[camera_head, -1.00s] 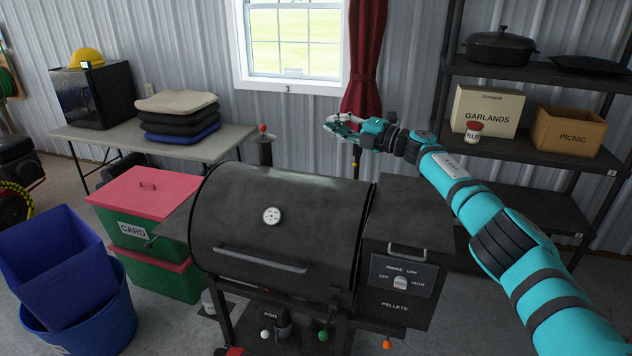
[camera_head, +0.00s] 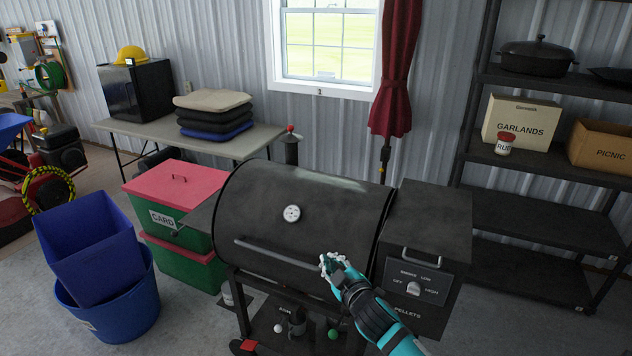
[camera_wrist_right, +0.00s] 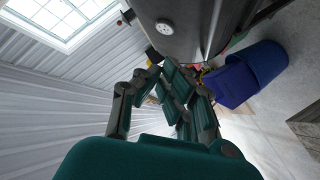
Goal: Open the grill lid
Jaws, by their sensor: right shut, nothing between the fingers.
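The black grill lid (camera_head: 300,205) is down on the grill, with a round white thermometer (camera_head: 292,213) on its front. Its long bar handle (camera_head: 278,256) runs along the lower front of the lid. My right gripper (camera_head: 328,264) is in front of the lid, close to the right end of the handle. It is shut and empty; whether it touches the handle I cannot tell. In the right wrist view my fingers (camera_wrist_right: 168,75) point toward the dark lid (camera_wrist_right: 205,25). My left gripper is in neither view.
The pellet hopper (camera_head: 433,225) adjoins the grill's right side. Green bins with a red lid (camera_head: 178,188) and blue tubs (camera_head: 95,250) stand at left. A table (camera_head: 205,146) is behind, and shelves (camera_head: 540,222) are at right.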

